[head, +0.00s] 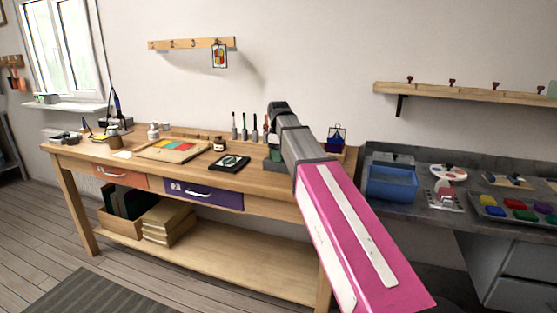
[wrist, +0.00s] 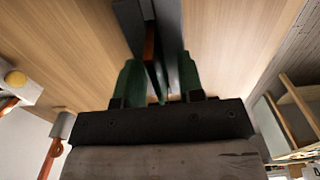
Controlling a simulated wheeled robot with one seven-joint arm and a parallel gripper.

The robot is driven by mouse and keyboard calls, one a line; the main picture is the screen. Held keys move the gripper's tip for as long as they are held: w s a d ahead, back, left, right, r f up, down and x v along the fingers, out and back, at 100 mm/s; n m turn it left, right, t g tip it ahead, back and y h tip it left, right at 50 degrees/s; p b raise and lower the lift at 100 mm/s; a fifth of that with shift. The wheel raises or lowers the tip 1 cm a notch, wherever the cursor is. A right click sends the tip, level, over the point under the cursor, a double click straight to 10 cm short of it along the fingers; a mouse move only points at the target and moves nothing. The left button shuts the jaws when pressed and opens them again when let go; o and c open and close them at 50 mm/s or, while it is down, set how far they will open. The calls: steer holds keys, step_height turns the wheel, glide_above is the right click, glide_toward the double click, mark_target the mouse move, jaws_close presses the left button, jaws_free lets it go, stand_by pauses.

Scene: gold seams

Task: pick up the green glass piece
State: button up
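In the wrist view, my gripper (wrist: 160,85) points at the wood bench top, with a dark green finger on each side. A thin dark green upright piece (wrist: 161,88), apparently the green glass piece, shows between the fingers, with gaps beside it. Just beyond it, a thin orange-brown piece (wrist: 150,45) stands in a grey slotted block (wrist: 168,18). In the head view, the grey block (head: 277,166) sits on the bench, partly behind my arm. Something green (head: 275,153) shows above it; I cannot tell whether it is glass or a finger.
The wood bench (head: 230,178) holds a board with coloured panels (head: 172,150), a dark square plate (head: 230,162) and several upright tools (head: 244,127). The bench's front edge is close to the block.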

jaws_close()
steer(key=shift+r, duration=0.1)
